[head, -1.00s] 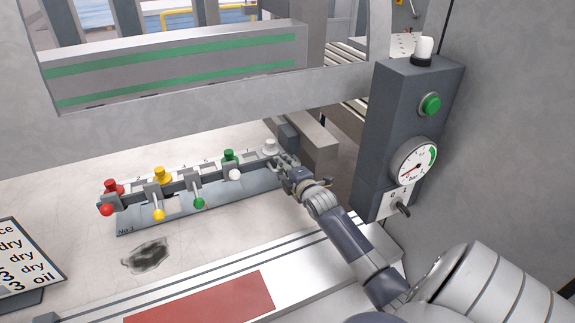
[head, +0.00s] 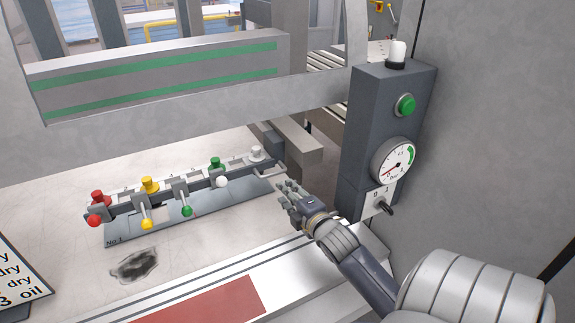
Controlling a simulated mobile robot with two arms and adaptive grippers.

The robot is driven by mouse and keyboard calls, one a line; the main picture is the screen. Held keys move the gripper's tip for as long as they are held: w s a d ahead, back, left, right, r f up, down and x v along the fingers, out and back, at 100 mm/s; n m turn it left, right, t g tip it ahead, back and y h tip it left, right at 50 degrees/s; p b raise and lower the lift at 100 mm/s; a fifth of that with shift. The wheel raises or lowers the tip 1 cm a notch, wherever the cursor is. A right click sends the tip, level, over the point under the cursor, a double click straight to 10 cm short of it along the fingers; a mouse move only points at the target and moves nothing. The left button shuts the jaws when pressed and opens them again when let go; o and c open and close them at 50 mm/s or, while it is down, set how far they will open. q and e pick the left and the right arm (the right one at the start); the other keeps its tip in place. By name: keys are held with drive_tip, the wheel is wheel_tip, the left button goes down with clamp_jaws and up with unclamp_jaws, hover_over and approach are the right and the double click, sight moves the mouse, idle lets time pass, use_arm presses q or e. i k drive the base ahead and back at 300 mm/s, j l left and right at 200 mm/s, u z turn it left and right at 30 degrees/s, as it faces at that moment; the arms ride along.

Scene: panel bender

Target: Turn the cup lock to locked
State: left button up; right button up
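A row of small valves with coloured knobs and ball-ended levers sits on the bench (head: 205,192); no legible label names the cup lock. The valve at the right end has a white knob (head: 256,152) and a pale handle (head: 268,176) pointing right. My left gripper is out of view.
A dark grey control box (head: 368,130) stands right of the row, with a green button (head: 405,105), a gauge (head: 393,161) and a small switch (head: 385,208). A beam (head: 160,75) with green stripes spans above. A red mat (head: 205,303) lies in front.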

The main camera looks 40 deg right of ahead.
sight(379, 203)
drive_tip(key=k+j, duration=0.2)
drive_tip(key=k, duration=0.25)
drive_tip(key=k+j, duration=0.25)
drive_tip(key=k, duration=0.25)
drive_tip(key=k+j, duration=0.2)
drive_tip(key=k, duration=0.25)
